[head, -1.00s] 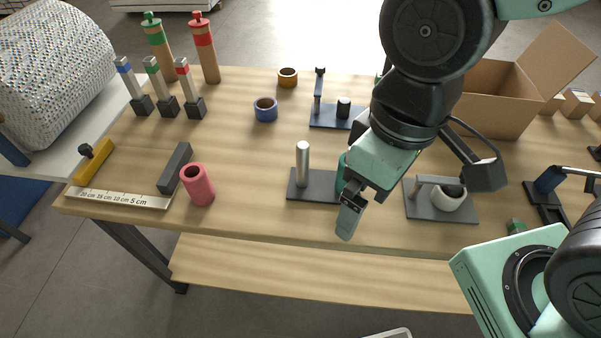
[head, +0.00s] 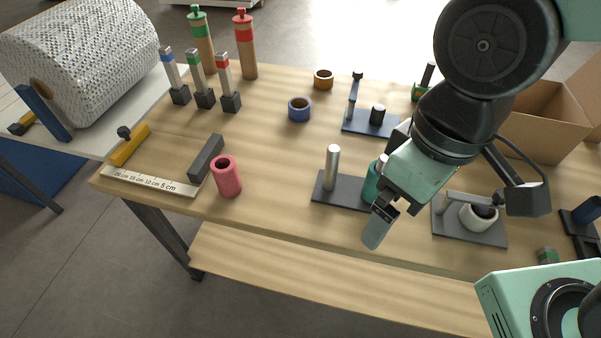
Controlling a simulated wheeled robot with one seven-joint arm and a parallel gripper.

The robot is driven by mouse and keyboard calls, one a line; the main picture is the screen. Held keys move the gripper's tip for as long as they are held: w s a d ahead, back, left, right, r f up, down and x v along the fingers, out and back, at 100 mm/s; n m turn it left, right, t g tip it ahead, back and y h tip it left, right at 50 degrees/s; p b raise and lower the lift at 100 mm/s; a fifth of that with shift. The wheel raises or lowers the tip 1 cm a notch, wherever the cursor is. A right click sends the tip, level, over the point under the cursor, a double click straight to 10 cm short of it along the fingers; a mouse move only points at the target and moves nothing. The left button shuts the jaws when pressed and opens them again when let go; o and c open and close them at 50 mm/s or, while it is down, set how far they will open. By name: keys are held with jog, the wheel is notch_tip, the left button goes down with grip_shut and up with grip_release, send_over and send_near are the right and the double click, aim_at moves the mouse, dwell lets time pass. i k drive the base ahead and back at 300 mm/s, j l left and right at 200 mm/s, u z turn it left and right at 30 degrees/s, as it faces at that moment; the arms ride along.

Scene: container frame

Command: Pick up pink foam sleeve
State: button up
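The pink foam sleeve (head: 227,177) stands upright on the wooden table near its front edge, left of centre, its dark hole facing up. My gripper (head: 376,226) hangs over the table's front edge, to the right of the sleeve and well apart from it. One grey finger shows clearly; the other is hidden behind it or the gripper body, so I cannot tell whether it is open.
A dark grey block (head: 206,157) and a ruler (head: 150,182) lie just left of the sleeve. A metal post on a plate (head: 331,188) stands between sleeve and gripper. Table around the sleeve's right is clear.

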aim_at(227, 177)
jog(key=i+j, duration=0.1)
jog(key=j, duration=1.65)
jog(key=i, duration=0.05)
